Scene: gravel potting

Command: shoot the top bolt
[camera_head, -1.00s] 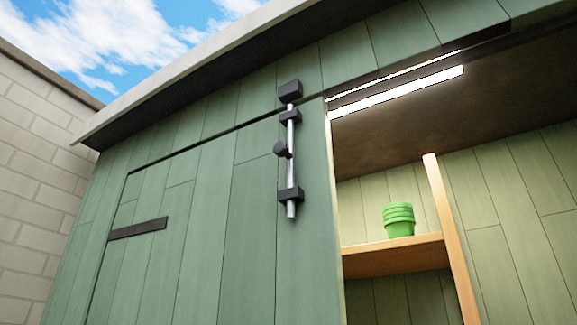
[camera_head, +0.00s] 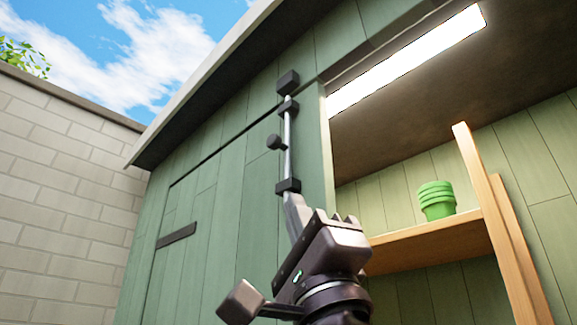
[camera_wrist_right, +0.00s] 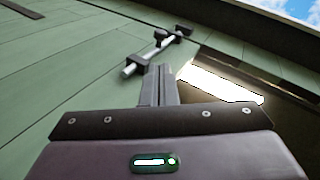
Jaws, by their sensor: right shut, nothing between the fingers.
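The top bolt is a silver rod (camera_head: 287,150) with a dark knob (camera_head: 274,142), mounted upright on the green door (camera_head: 232,200). It runs through an upper bracket (camera_head: 288,106) and a lower bracket (camera_head: 287,186). A dark keeper block (camera_head: 288,82) sits just above; I cannot tell whether the rod tip is inside it. My right gripper (camera_head: 293,203) is shut and empty, pointing up near the rod's lower end, which it hides in the head view. In the right wrist view the fingertips (camera_wrist_right: 158,70) appear beside the lower bracket (camera_wrist_right: 136,62); contact is unclear. My left gripper is not in view.
Right of the door is an open bay with a lit strip lamp (camera_head: 410,58), a wooden shelf (camera_head: 425,245) and stacked green pots (camera_head: 437,200). A roof edge (camera_head: 215,85) overhangs the door. A pale brick wall (camera_head: 65,190) stands at the left.

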